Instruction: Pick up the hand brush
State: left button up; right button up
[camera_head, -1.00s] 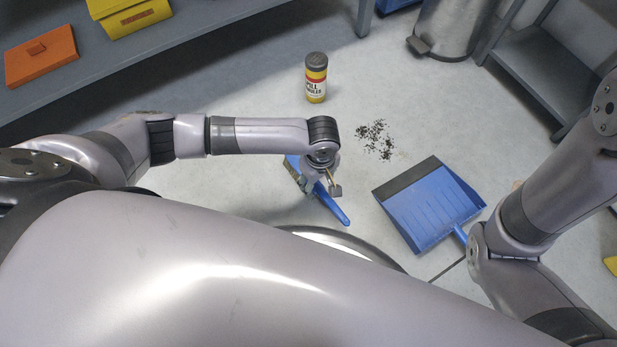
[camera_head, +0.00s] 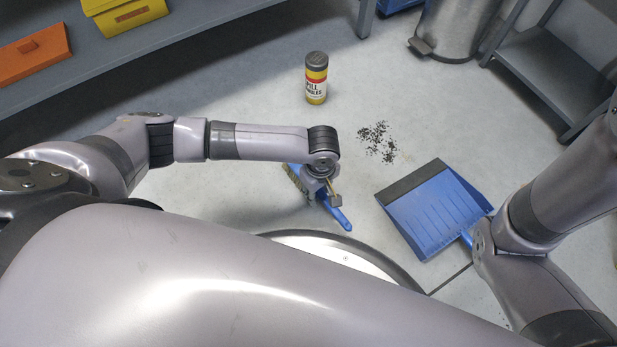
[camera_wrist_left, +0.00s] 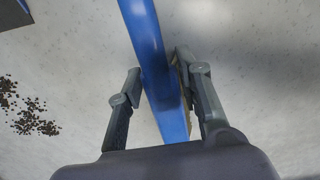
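The hand brush lies on the floor in the middle of the head view, with its blue handle (camera_head: 341,218) toward the lower right and its bristles (camera_head: 293,178) at the upper left. My left gripper (camera_head: 329,200) is over the brush and hides its middle. In the left wrist view, the blue handle (camera_wrist_left: 157,65) runs between the two fingers of the left gripper (camera_wrist_left: 158,78). The fingers are apart, with a visible gap on the handle's left side. My right gripper is not in view.
A blue dustpan (camera_head: 435,210) lies to the right on the floor. Dark granules (camera_head: 378,142) are spilled behind it. A yellow canister (camera_head: 316,78) stands behind the brush. A steel bin (camera_head: 455,28) and grey shelf units stand at the back.

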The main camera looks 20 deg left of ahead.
pick_arm(q)
grip_shut()
jog(key=shift+r, duration=0.2)
dwell(0.3)
